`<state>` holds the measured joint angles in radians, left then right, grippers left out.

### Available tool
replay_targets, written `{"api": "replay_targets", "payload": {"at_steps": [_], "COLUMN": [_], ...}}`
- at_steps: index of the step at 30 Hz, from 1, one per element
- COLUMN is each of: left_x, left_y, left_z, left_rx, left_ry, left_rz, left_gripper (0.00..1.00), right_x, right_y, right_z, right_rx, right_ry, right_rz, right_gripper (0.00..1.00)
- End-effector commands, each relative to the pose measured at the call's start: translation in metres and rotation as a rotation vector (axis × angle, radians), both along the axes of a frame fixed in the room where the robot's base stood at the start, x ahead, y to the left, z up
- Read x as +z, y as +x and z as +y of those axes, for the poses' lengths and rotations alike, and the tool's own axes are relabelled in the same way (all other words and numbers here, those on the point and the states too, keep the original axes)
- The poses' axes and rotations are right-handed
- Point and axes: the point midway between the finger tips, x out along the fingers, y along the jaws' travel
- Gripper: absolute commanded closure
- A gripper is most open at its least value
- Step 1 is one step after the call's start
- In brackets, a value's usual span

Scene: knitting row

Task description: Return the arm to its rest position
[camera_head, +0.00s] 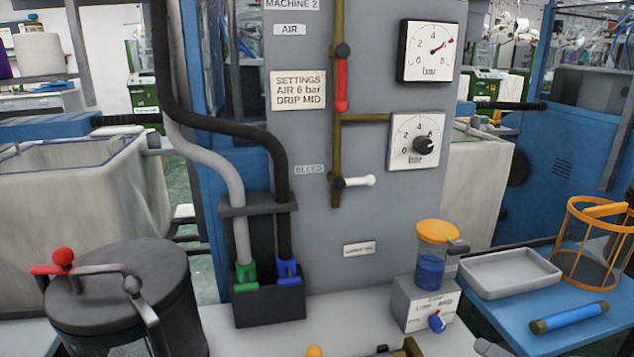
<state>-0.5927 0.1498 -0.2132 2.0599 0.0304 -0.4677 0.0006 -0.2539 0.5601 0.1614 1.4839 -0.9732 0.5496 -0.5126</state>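Neither of my arms nor my grippers can be made out in the head view. The grey machine panel (300,140) stands upright in front of me. It carries an upper gauge (419,68), a lower gauge (409,157) with a black knob, a red valve lever (342,84) pointing along its pipe, and a white bleed lever (356,182) lying sideways. Nothing of mine touches any of them.
A dark lidded vessel (125,310) stands at the lower left. Two hoses end at green and blue fittings in a black holder (268,308). An oiler with blue liquid (431,268) stands right. A white tray (511,289), blue cylinder (570,317) and orange cage (600,212) occupy the blue table (520,330).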

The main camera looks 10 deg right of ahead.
Motion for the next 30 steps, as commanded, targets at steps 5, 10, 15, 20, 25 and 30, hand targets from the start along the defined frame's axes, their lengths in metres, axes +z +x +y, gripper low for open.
{"api": "replay_targets", "payload": {"at_steps": [5, 10, 15, 20, 25, 30], "left_x": [0.026, 0.037, 0.039, 0.038, 0.038, 0.038], "left_y": [0.0, -0.007, -0.014, -0.015, -0.015, -0.015], "left_z": [0.007, 0.02, 0.026, 0.029, 0.029, 0.029], "left_rx": [0.01, 0.029, 0.038, 0.048, 0.048, 0.048], "left_ry": [0.013, 0.037, 0.049, 0.052, 0.052, 0.052], "left_rz": [-0.008, -0.005, 0.006, 0.004, 0.004, 0.004], "left_gripper": [0.57, 0.57, 0.57, 0.57, 0.57, 0.57], "right_x": [0.01, 0.002, -0.004, -0.005, -0.006, -0.006], "right_y": [-0.03, -0.076, -0.119, -0.137, -0.137, -0.137], "right_z": [0.061, 0.125, 0.182, 0.207, 0.208, 0.208], "right_rx": [-0.257, -0.568, -0.795, -0.882, -0.884, -0.884], "right_ry": [0.547, 1.133, 1.517, 1.654, 1.657, 1.657], "right_rz": [0.133, 0.393, 0.651, 0.766, 0.768, 0.768], "right_gripper": [0.41, 0.41, 0.41, 0.41, 0.41, 0.41]}}
